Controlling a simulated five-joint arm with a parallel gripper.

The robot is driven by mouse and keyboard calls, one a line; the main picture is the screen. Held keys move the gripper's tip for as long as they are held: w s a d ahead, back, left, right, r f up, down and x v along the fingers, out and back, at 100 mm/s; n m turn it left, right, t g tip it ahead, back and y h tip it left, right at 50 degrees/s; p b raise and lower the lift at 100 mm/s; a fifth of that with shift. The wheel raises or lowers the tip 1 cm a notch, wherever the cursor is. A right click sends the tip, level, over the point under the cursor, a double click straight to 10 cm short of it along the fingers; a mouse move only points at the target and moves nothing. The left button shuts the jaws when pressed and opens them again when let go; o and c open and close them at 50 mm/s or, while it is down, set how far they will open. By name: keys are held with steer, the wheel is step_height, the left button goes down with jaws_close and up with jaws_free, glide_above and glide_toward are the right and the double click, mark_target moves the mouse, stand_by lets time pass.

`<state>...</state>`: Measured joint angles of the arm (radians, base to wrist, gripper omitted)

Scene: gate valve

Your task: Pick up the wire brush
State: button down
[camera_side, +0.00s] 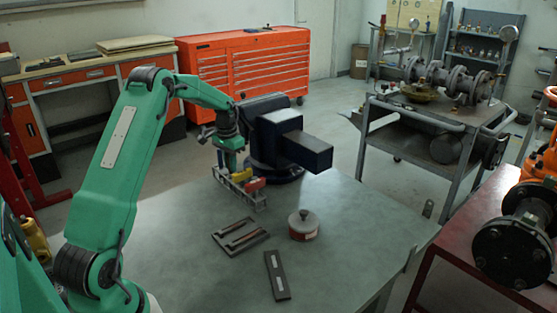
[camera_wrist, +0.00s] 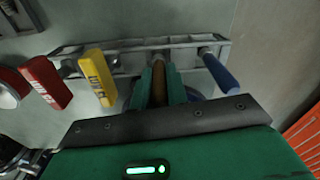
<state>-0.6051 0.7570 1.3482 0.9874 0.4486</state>
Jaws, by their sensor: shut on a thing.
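The wire brush shows as a brown, wood-coloured handle (camera_wrist: 159,84) in the wrist view; its brush end is hidden. It stands at a slot of the grey metal rack (camera_wrist: 120,43), between a yellow-handled tool (camera_wrist: 98,76) and a blue handle (camera_wrist: 221,75). My gripper (camera_wrist: 160,86) has its green fingers on both sides of the brown handle and is shut on it. In the side view my gripper (camera_side: 231,160) points down over the rack (camera_side: 240,190) at the table's back edge, and the brush cannot be made out.
A red tool (camera_wrist: 46,82) hangs left of the yellow one. A dark blue vice (camera_side: 285,140) stands close behind the rack. A tray with slim tools (camera_side: 222,237), a round lidded tin (camera_side: 304,230) and a dark flat block (camera_side: 277,276) lie in front. The table's right side is clear.

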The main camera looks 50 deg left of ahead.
step_height(320, 180, up, 9)
stand_by(0.5)
steer(key=shift+d, duration=0.1)
stand_by(0.4)
